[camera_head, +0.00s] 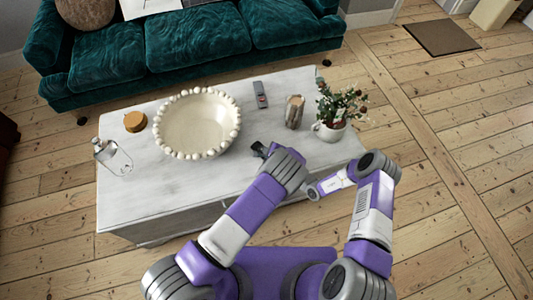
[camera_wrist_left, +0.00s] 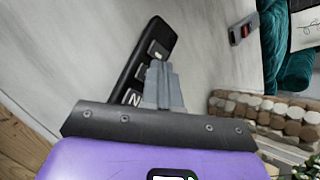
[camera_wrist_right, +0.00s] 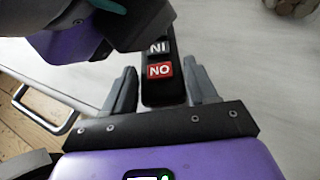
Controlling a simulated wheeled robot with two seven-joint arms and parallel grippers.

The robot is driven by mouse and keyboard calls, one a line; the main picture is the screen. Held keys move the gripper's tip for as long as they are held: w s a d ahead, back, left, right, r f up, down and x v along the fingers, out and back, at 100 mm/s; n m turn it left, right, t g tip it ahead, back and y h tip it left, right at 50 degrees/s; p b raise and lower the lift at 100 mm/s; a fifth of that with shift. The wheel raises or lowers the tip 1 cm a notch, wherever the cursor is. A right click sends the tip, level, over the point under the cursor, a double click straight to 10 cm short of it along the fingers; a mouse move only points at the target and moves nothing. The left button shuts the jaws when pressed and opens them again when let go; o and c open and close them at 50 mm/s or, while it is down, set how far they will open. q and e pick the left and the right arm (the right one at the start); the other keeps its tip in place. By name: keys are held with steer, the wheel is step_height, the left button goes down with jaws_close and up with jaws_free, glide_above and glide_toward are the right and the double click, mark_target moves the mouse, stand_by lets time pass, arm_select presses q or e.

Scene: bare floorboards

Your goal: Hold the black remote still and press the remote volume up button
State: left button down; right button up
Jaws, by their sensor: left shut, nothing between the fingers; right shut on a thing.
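The black remote (camera_wrist_left: 148,52) lies on the white table, with several buttons facing up. In the right wrist view the remote (camera_wrist_right: 164,92) shows a red button and a dark button with white letters; my left gripper hides its far part. My right gripper (camera_wrist_right: 163,84) is shut on the sides of the remote near the red-button end. My left gripper (camera_wrist_left: 160,68) is shut with nothing between its fingers, and its tips are over the button face; I cannot tell if they touch a button. In the head view my left gripper (camera_head: 267,150) largely covers the remote.
A glass bottle (camera_head: 112,158) and orange jar (camera_head: 135,121) stand far left.

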arm_select(q)
steer(key=shift+f, duration=0.45)
stand_by(0.6)
steer(key=shift+r, duration=0.85)
steer(key=shift+r, duration=0.1)
steer(key=shift+r, duration=2.45)
stand_by(1.0)
arm_select(e)
steer(key=o, duration=1.2)
